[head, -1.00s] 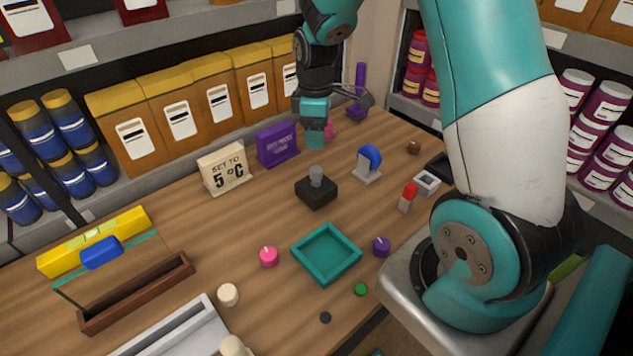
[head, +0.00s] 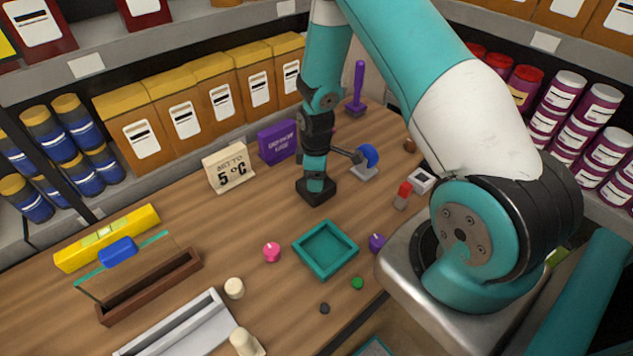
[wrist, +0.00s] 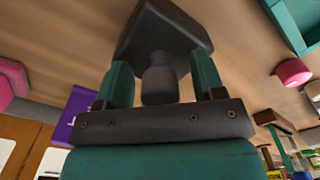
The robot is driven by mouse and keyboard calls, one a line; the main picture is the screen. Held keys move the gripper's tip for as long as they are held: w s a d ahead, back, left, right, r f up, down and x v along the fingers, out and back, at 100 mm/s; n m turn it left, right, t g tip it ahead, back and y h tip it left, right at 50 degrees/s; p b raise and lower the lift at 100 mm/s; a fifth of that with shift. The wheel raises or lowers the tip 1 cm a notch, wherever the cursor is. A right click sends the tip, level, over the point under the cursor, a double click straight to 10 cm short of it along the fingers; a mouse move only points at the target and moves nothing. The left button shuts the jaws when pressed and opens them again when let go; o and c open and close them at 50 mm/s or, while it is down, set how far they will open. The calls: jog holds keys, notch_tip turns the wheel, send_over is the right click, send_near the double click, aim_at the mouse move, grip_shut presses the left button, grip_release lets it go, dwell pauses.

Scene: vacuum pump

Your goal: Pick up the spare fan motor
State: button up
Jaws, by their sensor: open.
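The dark block with a grey round stub, which I take to be the spare fan motor (head: 317,195), sits on the wooden table behind the teal tray. My gripper (head: 316,176) points down right over it and hides its stub in the head view. In the wrist view the motor (wrist: 165,32) shows its dark body and its stub between the two teal fingers of my gripper (wrist: 163,75). The fingers are open, one on each side of the stub, with a gap showing on both sides.
A teal tray (head: 325,249) and a pink knob (head: 271,252) are in front of the motor. A blue-topped part (head: 366,160) stands close on the right. A "5 °C" sign (head: 230,169) and a purple box (head: 277,142) stand behind left.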

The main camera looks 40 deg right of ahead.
jog(key=shift+f, duration=0.1)
jog(key=shift+c, duration=0.3)
grip_shut()
